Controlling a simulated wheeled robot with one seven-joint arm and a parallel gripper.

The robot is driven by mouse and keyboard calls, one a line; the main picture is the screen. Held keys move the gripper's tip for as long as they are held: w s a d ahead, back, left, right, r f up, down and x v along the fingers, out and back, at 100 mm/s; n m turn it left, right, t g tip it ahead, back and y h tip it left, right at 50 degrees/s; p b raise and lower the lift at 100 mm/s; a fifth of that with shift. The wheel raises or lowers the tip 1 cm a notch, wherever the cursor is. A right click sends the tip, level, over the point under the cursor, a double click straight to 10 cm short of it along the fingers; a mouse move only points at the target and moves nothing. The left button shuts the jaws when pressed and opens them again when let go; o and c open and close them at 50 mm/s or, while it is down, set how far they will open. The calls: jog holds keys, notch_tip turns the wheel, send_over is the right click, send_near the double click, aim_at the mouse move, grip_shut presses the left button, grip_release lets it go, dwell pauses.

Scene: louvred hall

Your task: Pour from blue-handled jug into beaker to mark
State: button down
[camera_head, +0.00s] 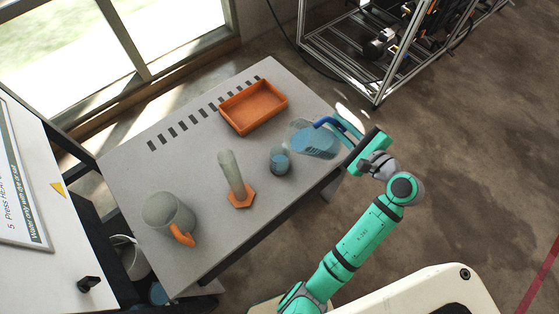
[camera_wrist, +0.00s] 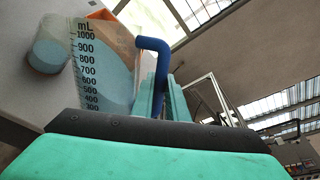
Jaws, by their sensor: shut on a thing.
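My gripper (camera_head: 344,134) is shut on the blue handle (camera_head: 327,122) of a clear jug (camera_head: 310,143) and holds it above the table's right edge. The jug is tilted, its mouth end toward the left, and holds blue liquid. In the wrist view the jug (camera_wrist: 98,62) shows a mL scale up to 1000, and its blue handle (camera_wrist: 158,50) runs down between my fingers (camera_wrist: 163,98). A small beaker (camera_head: 279,160) with blue liquid stands on the table just left of and below the jug. It also shows in the wrist view (camera_wrist: 49,50). Its mark cannot be read.
On the grey table (camera_head: 160,160) stand an orange tray (camera_head: 253,105), a measuring cylinder (camera_head: 231,172) on an orange base, and an orange-handled jug (camera_head: 167,213). A metal frame rack (camera_head: 382,75) stands beyond the table at the upper right.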

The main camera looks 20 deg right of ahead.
jog(key=shift+d+f+m, duration=0.35)
jog(key=shift+f+m, duration=0.15)
jog(key=shift+f, duration=0.25)
jog(key=shift+s+d+r+m+t+y, duration=0.15)
jog(key=shift+d+r+m+y, duration=0.1)
jog(key=shift+d+r+m, duration=0.45)
jog(key=shift+w+d+r+m+t+y, duration=0.1)
jog(key=shift+d+r+m+t+y, duration=0.2)
jog(key=shift+d, duration=0.65)
jog(key=shift+s+d+r+m+t+y, duration=0.15)
jog(key=shift+d+r+m, duration=0.4)
jog(key=shift+d, duration=0.4)
